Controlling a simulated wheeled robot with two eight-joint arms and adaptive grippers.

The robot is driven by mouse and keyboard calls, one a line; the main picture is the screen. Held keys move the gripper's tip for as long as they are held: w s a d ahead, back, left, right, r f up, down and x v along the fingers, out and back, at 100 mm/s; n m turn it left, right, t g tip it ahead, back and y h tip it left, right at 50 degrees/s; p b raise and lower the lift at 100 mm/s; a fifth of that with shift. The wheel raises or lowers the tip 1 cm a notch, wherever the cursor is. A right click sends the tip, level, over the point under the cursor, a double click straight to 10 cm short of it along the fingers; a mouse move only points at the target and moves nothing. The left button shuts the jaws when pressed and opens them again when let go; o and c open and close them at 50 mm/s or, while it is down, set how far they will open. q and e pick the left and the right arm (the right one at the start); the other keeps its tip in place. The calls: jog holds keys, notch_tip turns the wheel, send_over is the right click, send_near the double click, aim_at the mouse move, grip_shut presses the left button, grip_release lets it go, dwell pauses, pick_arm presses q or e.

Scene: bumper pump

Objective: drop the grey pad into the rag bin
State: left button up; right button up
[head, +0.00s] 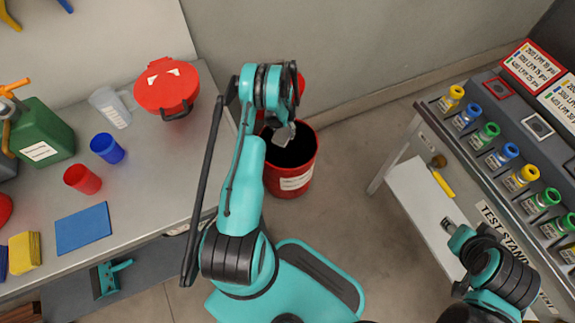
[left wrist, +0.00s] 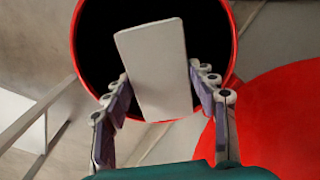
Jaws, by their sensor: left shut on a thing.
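The grey pad (left wrist: 155,68) is a pale flat rectangle between the fingers of my left gripper (left wrist: 162,92). In the left wrist view it shows against the dark mouth of the red rag bin (left wrist: 231,50). In the head view the left gripper (head: 284,128) is over the bin's opening, partly hidden by my arm, and the pad (head: 284,139) shows only in part. The rag bin (head: 292,183) stands on the floor with a white label on its front. My right gripper (head: 449,226) is at the lower right; its fingers are too small to read.
A grey workbench (head: 140,195) on the left holds a red lidded container (head: 160,92), a green can (head: 38,130), cups, a blue cloth (head: 83,229) and yellow pads (head: 24,252). A test stand (head: 490,150) with several coloured bottles is on the right.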

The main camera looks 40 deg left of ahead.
pick_arm(q)
jog(key=o, duration=1.2)
jog(key=shift+r, duration=0.1)
notch_tip(320, 180, up, 12)
jog(key=shift+f, duration=0.1)
